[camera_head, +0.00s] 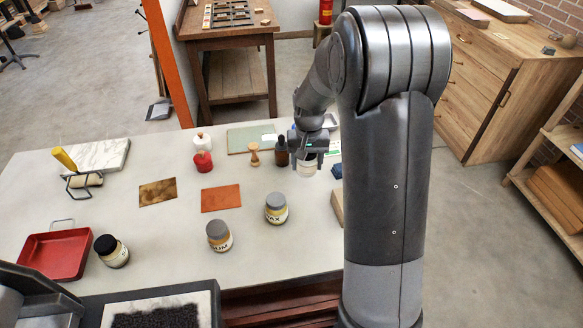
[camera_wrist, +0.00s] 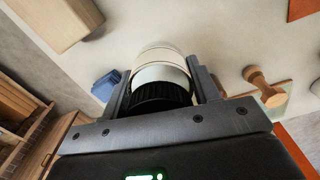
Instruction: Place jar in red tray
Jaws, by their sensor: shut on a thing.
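My gripper (camera_head: 307,152) is at the far right part of the table, fingers pointing down. It is shut on a pale jar (camera_head: 307,169). In the wrist view the jar (camera_wrist: 161,68) has a black ribbed lid and a cream-white body, with one finger of my gripper (camera_wrist: 163,84) on each side. I cannot tell whether its base touches the table. The red tray (camera_head: 34,258) lies empty at the table's near left, far from my gripper.
A dark-lidded jar (camera_head: 112,251) stands beside the tray. Jars marked GUM (camera_head: 219,236) and WAX (camera_head: 276,208) stand mid-table. A dark bottle (camera_head: 281,153) and wooden stamp (camera_head: 254,155) are left of my gripper. A roller (camera_head: 84,181) and red bottle (camera_head: 202,160) stand further left.

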